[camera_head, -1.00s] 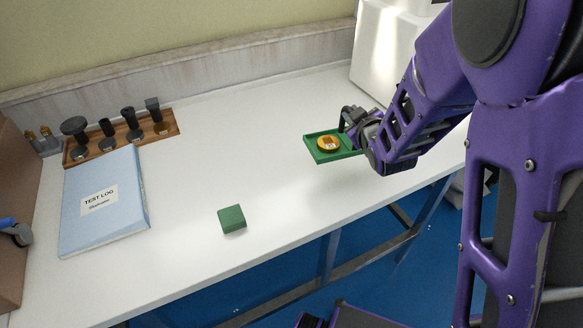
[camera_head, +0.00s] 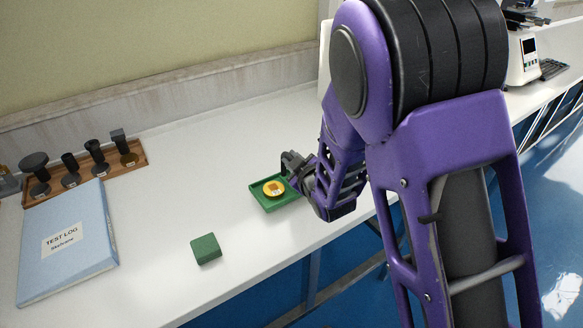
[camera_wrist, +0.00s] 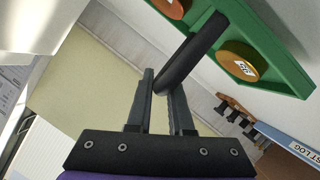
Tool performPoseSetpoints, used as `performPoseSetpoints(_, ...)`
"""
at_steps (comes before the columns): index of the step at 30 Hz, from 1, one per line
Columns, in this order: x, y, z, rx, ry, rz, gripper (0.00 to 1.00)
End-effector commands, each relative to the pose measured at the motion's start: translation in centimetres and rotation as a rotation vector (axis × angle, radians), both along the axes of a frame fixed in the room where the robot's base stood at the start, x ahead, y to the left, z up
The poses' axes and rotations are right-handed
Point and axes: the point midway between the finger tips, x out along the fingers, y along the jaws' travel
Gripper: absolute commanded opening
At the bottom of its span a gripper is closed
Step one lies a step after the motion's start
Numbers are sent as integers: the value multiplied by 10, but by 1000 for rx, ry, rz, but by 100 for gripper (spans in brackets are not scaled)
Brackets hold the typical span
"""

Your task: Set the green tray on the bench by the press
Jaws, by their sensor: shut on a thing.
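The green tray (camera_head: 282,203) is held by my gripper (camera_head: 297,170) over the white bench, at the tray's right side. A yellow-orange round piece (camera_head: 274,188) with a pale label lies in it. The tray also shows at the upper right of the wrist view (camera_wrist: 282,70), tilted in the picture, with two orange round pieces on it. There my gripper (camera_wrist: 162,84) is shut on a dark bar that runs up to the tray. I cannot tell whether the tray touches the bench. A white machine with a screen (camera_head: 524,60), perhaps the press, stands far right.
A green block (camera_head: 206,249) lies near the bench's front edge. A blue test log folder (camera_head: 66,242) and a wooden rack (camera_head: 130,160) with several dark pieces are at the left. Bare bench (camera_head: 205,180) lies left of the tray.

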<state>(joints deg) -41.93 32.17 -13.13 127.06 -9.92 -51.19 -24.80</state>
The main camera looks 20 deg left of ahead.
Motion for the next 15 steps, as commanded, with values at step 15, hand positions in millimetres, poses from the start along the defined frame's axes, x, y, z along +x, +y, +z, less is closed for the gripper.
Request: performPoseSetpoints(15,1,0,-21,3,-4,0,0)
